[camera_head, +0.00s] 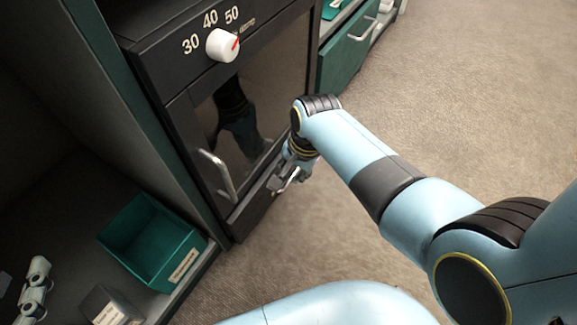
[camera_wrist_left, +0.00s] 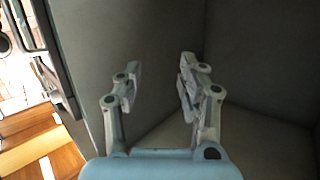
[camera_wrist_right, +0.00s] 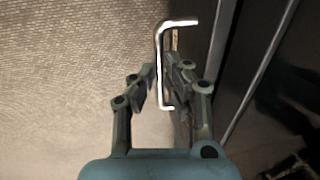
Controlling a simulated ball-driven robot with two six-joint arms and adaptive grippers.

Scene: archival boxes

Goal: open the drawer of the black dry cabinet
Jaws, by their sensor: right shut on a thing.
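The black dry cabinet (camera_head: 160,50) stands left of centre in the head view, with a dark glass door and a vertical door handle (camera_head: 218,175). Its drawer (camera_head: 252,215) is the low front under the door and looks about flush with it. My right gripper (camera_head: 285,180) is at the drawer front. In the right wrist view, a bright metal drawer handle (camera_wrist_right: 160,62) passes between its fingers (camera_wrist_right: 160,85), which are closed on it. My left gripper (camera_wrist_left: 158,82) is open and empty in the left wrist view, facing bare grey panels.
A white knob (camera_head: 222,45) sits on the cabinet's top panel. A green bin (camera_head: 150,240) and a small dark box (camera_head: 108,305) stand on the shelf at left. A green drawer front (camera_head: 346,50) is beyond the cabinet. Carpet (camera_head: 480,90) at right is clear.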

